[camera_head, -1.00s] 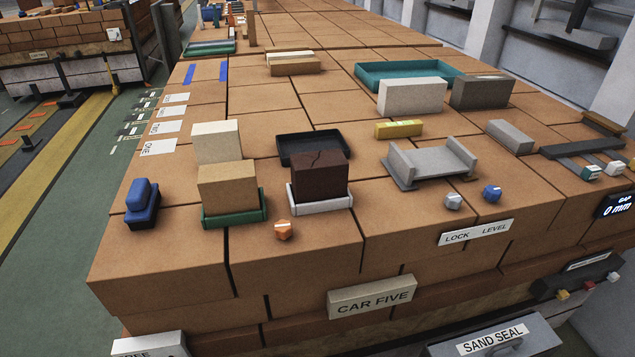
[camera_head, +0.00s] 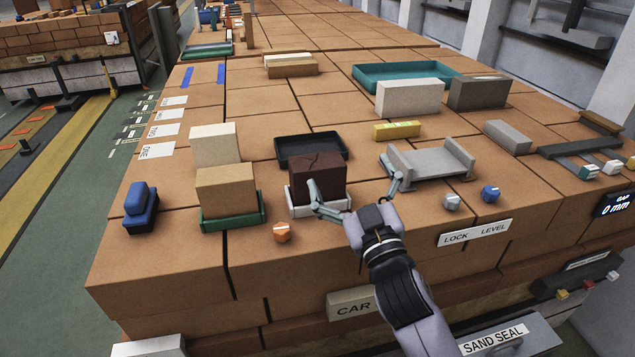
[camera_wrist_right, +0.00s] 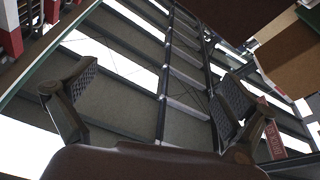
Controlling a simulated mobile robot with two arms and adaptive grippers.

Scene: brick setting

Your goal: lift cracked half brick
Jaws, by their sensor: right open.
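The cracked half brick (camera_head: 318,176) is a dark brown block with a crack across its upper face, in the head view. It sits upright in a small white tray (camera_head: 318,208). My right gripper (camera_head: 355,186) is open at the brick's front right. Its left finger overlaps the brick's front face and the tray in the picture; I cannot tell whether it touches. Its right finger is apart, near the grey cradle. In the right wrist view the open fingers (camera_wrist_right: 160,97) have nothing between them. A dark brown surface at the top there may be the brick. My left gripper is not in view.
A tan block (camera_head: 226,190) in a green tray stands left of the brick, with a cream block (camera_head: 214,144) behind. A black tray (camera_head: 309,147) is behind the brick. A grey cradle (camera_head: 432,162) stands right. An orange knob (camera_head: 281,233) and grey knob (camera_head: 451,202) are in front.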

